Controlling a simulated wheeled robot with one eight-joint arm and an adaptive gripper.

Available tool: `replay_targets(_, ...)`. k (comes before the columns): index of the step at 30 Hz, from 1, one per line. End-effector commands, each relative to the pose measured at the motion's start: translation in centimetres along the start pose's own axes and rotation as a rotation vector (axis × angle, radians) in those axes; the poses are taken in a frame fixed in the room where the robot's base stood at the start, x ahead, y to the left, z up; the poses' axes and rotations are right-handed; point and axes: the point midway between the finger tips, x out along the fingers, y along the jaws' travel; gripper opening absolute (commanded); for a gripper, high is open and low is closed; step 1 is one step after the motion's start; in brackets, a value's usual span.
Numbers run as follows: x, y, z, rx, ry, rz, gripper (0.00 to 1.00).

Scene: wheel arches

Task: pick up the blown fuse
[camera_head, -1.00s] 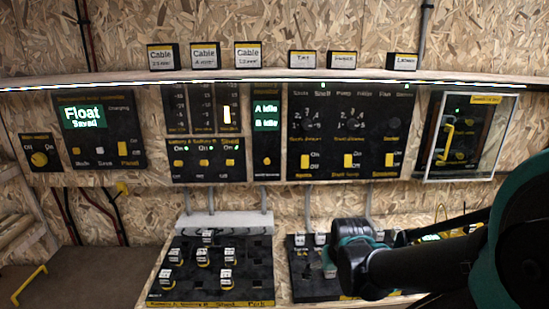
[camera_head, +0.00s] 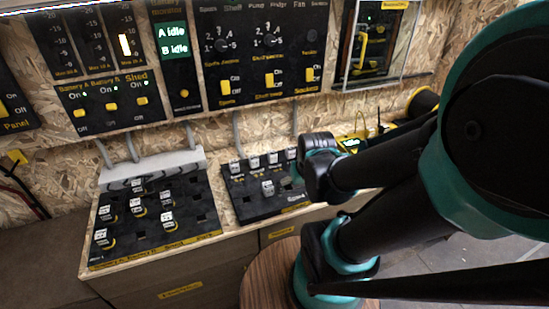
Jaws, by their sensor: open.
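Several small fuses with white caps stand in the black left fuse board (camera_head: 185,205), among them a fuse (camera_head: 103,238) at its lower left. The black right fuse board (camera_head: 245,205) has a row of fuses along its back and a single fuse (camera_head: 268,188) in front of them. I cannot tell which fuse is blown; the labels are too small to read. My black and teal arm reaches in from the right, and its wrist end is over the right end of the right board, hiding part of it. My gripper's fingers do not show.
Switch panels (camera_head: 262,55) line the wall above the boards. A glass-fronted box (camera_head: 375,45) hangs at upper right. A yellow meter-like device (camera_head: 352,143) stands behind my arm. Drawer fronts (camera_head: 185,290) lie below the worktop, with a round wooden top (camera_head: 262,280) before them.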

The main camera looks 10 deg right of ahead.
Motion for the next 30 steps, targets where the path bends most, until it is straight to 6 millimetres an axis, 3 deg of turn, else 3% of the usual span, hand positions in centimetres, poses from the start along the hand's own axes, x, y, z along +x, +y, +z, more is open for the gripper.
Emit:
replay_targets(9,0.0,0.0,0.0,0.000,0.000,0.000,1.00)
replay_targets(14,-0.1,-0.1,-0.8,-0.046,-0.011,0.005,0.81)
replay_targets(17,-0.5,-0.4,-3.0,-0.181,-0.043,0.018,0.69)
replay_targets(21,-1.2,-1.4,-8.1,-0.507,-0.125,0.044,0.53)
replay_targets(30,-2.2,-5.9,-19.2,-1.258,-0.349,0.062,0.53)
